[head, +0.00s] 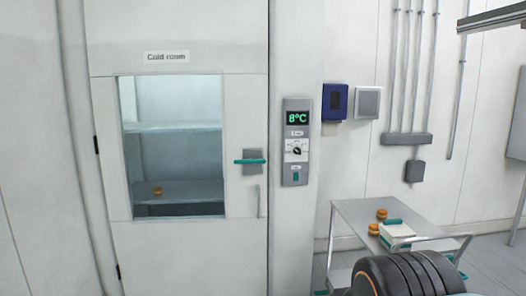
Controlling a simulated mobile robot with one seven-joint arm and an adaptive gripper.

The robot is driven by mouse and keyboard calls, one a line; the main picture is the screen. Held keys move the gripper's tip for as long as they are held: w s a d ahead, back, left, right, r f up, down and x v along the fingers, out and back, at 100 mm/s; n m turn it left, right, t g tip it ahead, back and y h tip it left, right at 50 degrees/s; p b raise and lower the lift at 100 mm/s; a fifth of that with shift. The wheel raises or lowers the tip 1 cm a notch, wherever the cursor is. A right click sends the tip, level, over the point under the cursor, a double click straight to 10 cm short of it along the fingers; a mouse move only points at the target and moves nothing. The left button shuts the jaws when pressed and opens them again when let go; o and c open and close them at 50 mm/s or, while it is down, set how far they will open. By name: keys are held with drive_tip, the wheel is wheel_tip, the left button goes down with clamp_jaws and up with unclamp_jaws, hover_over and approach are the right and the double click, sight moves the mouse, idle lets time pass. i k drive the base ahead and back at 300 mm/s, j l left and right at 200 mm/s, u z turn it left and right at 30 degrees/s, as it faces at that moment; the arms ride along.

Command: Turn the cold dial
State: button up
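The cold dial (296,150) is a small dark knob on a white plate. It sits midway down a grey control panel (296,178) on the wall, right of the cold room door. A green-lit display (297,118) above it reads 8°C. The dial's pointer looks roughly sideways, but its markings are too small to read. Nothing covers the dial. My gripper is not in view.
The cold room door (243,100) is closed, with a teal handle (250,161) left of the panel. A metal cart (349,211) stands at lower right, carrying round orange-brown items (382,214) and a white box (397,231). A blue wall box (335,101) hangs right of the panel.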

sight(297, 150)
drive_tip(key=i, duration=1.2)
